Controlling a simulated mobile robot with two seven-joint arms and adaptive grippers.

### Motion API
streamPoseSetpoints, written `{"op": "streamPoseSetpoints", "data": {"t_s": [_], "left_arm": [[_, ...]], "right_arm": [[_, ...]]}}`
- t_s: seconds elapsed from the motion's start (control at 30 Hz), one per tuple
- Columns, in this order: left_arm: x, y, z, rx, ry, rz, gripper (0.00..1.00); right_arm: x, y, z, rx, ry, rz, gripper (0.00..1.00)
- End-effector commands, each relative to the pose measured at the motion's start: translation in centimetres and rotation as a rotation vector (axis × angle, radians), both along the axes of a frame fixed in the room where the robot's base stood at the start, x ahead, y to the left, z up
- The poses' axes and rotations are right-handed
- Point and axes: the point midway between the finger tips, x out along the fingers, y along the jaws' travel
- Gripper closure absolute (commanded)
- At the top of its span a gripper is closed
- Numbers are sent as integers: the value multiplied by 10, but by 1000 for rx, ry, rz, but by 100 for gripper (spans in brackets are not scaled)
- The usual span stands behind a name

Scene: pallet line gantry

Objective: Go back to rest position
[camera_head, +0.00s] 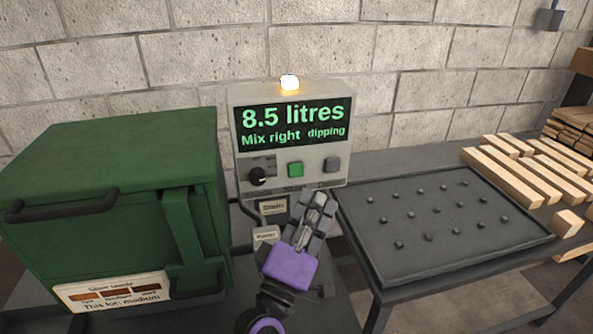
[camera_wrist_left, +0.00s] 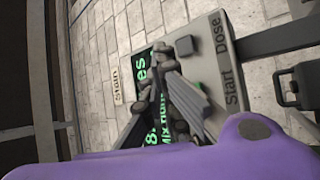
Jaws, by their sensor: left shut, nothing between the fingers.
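My left gripper (camera_head: 318,212) is shut and empty, in front of the lower edge of a grey control box (camera_head: 340,171). It hides part of the labels under the box's buttons. The box's screen (camera_head: 295,122) reads "8.5 litres, Mix right, dipping". An amber lamp (camera_head: 289,82) is lit on top. Below the screen are a black knob (camera_head: 258,176), a green button (camera_head: 295,169) and a grey button (camera_head: 332,164). In the left wrist view the shut fingers (camera_wrist_left: 165,75) overlap the screen and face of the box. My right gripper is not in view.
A green lidded cabinet (camera_head: 110,150) with a "medium" lot label (camera_head: 112,291) stands at the left. A dark studded tray (camera_head: 440,225) lies on the table at the right. Pale wooden bars (camera_head: 505,177) lie beyond it. A block wall (camera_head: 420,60) closes the back.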

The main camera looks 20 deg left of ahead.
Motion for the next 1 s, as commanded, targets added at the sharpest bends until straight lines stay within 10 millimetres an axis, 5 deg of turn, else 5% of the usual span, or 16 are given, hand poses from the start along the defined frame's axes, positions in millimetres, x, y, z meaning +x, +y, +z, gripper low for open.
{"op": "streamPoseSetpoints", "data": {"t_s": [0.77, 0.87, 1.0], "left_arm": [[1, -1, -1, 17, 2, 1, 100], [5, -22, -22, 241, 47, 1, 100], [-15, -32, -94, 601, 204, 6, 100]], "right_arm": [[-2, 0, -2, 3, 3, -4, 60], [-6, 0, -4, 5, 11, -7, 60], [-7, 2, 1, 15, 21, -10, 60]]}}
